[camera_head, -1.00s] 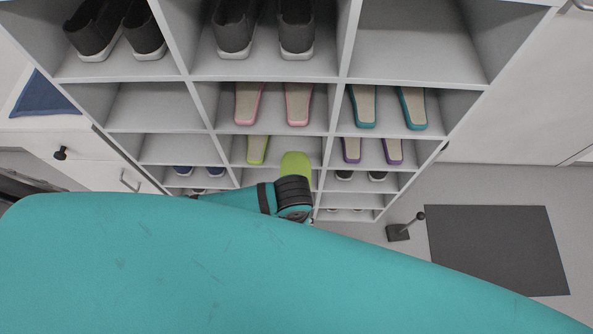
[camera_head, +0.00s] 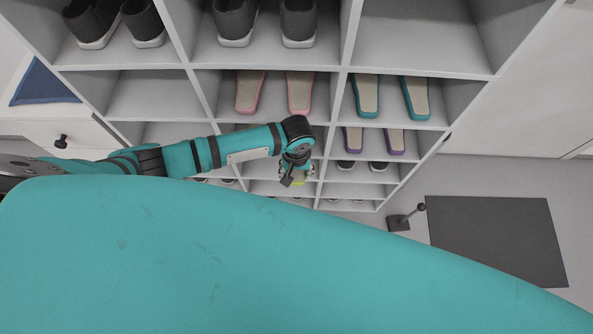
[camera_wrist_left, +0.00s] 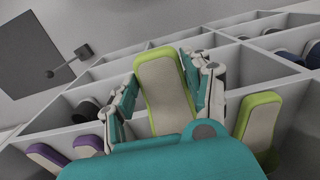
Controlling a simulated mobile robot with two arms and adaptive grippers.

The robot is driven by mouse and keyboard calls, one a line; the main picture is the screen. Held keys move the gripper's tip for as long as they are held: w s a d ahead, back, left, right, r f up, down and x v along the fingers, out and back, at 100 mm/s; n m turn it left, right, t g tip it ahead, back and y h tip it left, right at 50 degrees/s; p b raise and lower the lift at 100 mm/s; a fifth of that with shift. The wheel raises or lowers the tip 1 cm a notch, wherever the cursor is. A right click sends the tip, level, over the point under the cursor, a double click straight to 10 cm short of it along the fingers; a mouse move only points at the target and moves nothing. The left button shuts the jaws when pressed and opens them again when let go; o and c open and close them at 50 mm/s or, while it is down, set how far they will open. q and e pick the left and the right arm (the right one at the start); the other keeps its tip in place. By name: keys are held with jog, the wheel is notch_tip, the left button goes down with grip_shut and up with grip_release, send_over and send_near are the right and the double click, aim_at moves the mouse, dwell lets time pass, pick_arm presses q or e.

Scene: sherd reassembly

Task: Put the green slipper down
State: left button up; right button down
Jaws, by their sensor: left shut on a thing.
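My left gripper (camera_head: 297,172) is in front of the middle column of the shoe rack, pointing down. In the left wrist view, the left gripper's fingers (camera_wrist_left: 165,92) are shut on a green slipper (camera_wrist_left: 164,82) with a beige insole, one finger on each side. Only a small part of this slipper (camera_head: 299,182) shows below the gripper in the head view. A second green slipper (camera_wrist_left: 258,124) lies in a rack compartment to the right in the wrist view. In the head view my left arm hides it. My right gripper is not in view.
The white shoe rack (camera_head: 343,75) has thin dividers around the arm. Purple slippers (camera_head: 353,140) are in the compartment right of the gripper. Pink slippers (camera_head: 300,92) and teal slippers (camera_head: 365,95) lie above. A dark mat (camera_head: 497,240) lies on the floor at right.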

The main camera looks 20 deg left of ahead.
pick_arm(q)
jog(key=o, duration=1.2)
notch_tip(320, 180, up, 12)
jog(key=shift+r+p, duration=0.1)
jog(key=shift+p, duration=0.6)
